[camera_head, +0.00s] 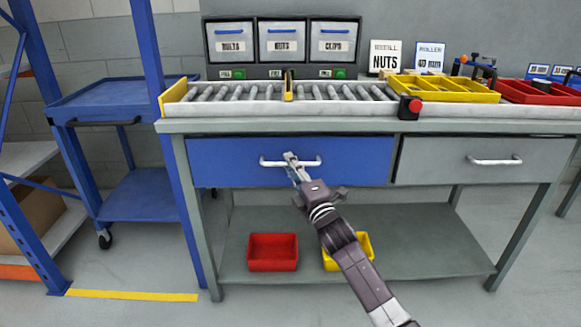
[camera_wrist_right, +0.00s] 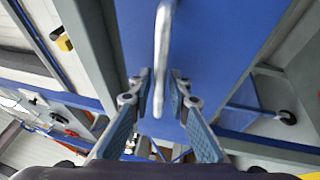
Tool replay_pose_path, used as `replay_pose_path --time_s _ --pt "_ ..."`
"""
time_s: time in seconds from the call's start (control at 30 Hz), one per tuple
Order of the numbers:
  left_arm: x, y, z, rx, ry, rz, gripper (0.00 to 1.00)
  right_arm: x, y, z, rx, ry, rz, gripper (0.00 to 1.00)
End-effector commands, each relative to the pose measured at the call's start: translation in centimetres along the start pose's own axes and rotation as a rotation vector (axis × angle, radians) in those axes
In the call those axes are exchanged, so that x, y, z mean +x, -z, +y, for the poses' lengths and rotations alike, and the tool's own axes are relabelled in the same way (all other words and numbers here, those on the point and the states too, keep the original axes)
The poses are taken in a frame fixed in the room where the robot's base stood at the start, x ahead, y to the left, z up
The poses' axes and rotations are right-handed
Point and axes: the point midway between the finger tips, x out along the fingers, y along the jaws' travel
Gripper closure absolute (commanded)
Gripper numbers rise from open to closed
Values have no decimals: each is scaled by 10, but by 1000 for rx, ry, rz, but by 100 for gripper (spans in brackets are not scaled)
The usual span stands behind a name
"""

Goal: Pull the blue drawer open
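The blue drawer (camera_head: 230,165) is set in the left half of the workbench front and looks flush with it, so shut. A pale bar handle (camera_head: 270,162) runs across its front. My right gripper (camera_head: 293,163) is at the middle of this handle, in front of the drawer. In the right wrist view, the handle (camera_wrist_right: 161,60) reaches in between the two fingertips of my right gripper (camera_wrist_right: 160,82). The fingers are apart, with a gap to the bar on both sides. My left gripper is out of view.
A grey drawer (camera_head: 450,160) with its own handle sits right of the blue one. A roller track (camera_head: 230,110) and yellow tray (camera_head: 445,88) are on top. A red bin (camera_head: 273,252) and yellow bin (camera_head: 362,245) stand on the lower shelf. A blue cart (camera_head: 130,100) stands left.

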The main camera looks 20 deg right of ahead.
Motion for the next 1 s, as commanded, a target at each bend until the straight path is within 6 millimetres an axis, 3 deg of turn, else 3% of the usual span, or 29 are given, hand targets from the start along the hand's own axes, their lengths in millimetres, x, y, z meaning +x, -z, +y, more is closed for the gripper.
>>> replay_pose_path --time_s 0.33,0.5,1.0 --pt "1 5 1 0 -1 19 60 3 0 0 0 0 0 84" --pt "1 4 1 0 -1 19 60 3 0 0 0 0 0 100" --pt "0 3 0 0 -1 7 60 2 1 0 1 1 0 100"
